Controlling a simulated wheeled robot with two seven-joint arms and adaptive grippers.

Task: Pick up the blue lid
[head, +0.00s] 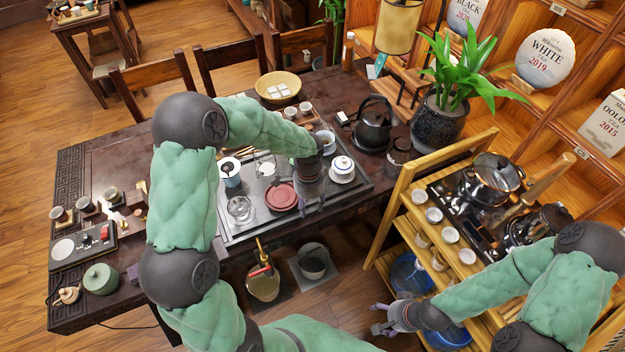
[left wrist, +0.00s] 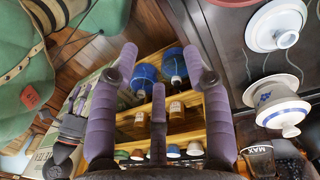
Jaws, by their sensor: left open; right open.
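A white lidded bowl with blue trim (head: 342,166) stands on a saucer at the right end of the tea tray in the head view. A white bowl with a blue pattern and a knobbed white lid (left wrist: 278,98) shows at the right of the left wrist view, outside the fingers. My left gripper (head: 311,198) is open and empty just left of the lidded bowl, over the tray. Its spread purple fingers (left wrist: 158,72) hold nothing in the left wrist view. My right gripper (head: 377,319) is open and empty beside the wooden shelf, low at the right.
A red-brown round dish (head: 282,197) lies left of my left gripper. A black kettle (head: 374,128) and a potted plant (head: 438,118) stand behind and right. A wooden stand (head: 404,196) is at the right.

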